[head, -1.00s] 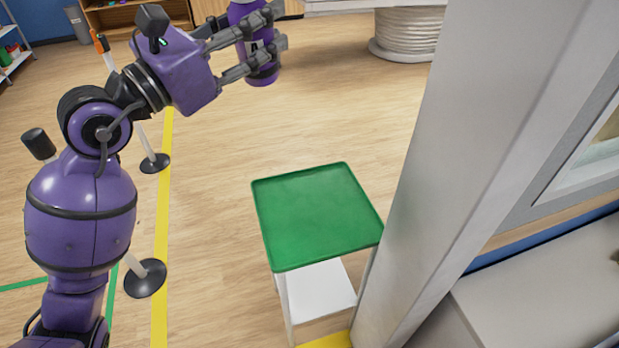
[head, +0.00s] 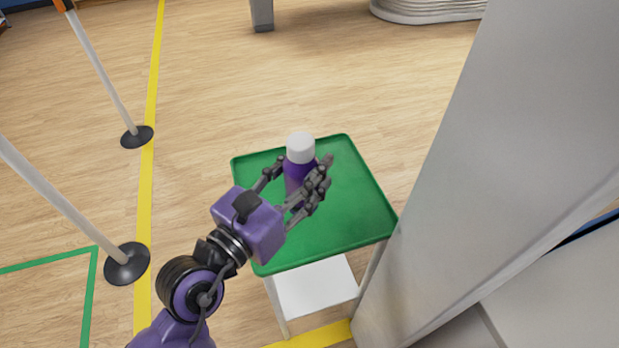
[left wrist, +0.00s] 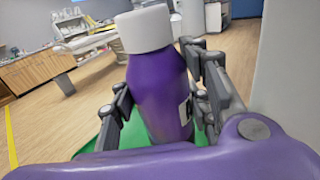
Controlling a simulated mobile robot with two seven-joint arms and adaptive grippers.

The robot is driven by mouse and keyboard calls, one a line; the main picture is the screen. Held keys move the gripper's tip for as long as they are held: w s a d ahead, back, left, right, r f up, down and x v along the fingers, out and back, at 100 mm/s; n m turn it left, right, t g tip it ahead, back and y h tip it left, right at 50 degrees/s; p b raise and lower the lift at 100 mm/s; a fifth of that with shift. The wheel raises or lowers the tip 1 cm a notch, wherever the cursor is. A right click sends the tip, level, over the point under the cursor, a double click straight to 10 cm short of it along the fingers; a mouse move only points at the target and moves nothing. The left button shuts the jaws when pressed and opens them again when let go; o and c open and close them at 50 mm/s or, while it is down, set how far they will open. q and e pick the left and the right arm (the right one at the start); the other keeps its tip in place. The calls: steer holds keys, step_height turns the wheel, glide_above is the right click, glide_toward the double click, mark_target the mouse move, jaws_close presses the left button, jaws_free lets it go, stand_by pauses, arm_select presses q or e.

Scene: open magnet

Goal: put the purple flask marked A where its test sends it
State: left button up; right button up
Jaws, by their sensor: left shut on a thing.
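The purple flask (head: 298,172) with a white cap is upright over the green tray top of a small stand (head: 350,225). I cannot tell whether its base touches the tray. My left gripper (head: 298,184) is shut on the flask, with fingers on both sides of its body. In the left wrist view the flask (left wrist: 158,85) fills the middle, between the fingers. A pale label edge shows on its right side, but its letter cannot be read now. My right gripper is not in view.
A large grey pillar (head: 470,150) stands close to the tray's right side. Posts with black round bases (head: 127,263) stand at the left by a yellow floor line (head: 146,190). The rest of the green top is bare. The stand has a white lower shelf (head: 315,287).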

arm_select(q)
steer(key=w+f+b, duration=0.1)
steer(key=w+f, duration=0.3)
steer(key=w+f+b, duration=0.1)
steer(key=w+f, duration=0.2)
steer(key=f, duration=0.1)
steer(key=w+d+f+b, duration=0.1)
steer(key=w+f, duration=0.3)
steer(key=shift+w+d, duration=0.1)
steer(key=shift+w, duration=0.2)
steer(key=shift+r, duration=0.1)
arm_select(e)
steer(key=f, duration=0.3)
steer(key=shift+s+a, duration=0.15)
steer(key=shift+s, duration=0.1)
arm_select(q)
steer(key=o, duration=1)
steer(key=shift+f, duration=0.2)
steer(key=o, duration=0.3)
steer(key=shift+o, duration=0.2)
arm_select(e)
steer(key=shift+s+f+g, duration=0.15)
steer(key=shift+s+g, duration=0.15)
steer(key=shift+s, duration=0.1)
arm_select(q)
steer(key=shift+r, duration=0.1)
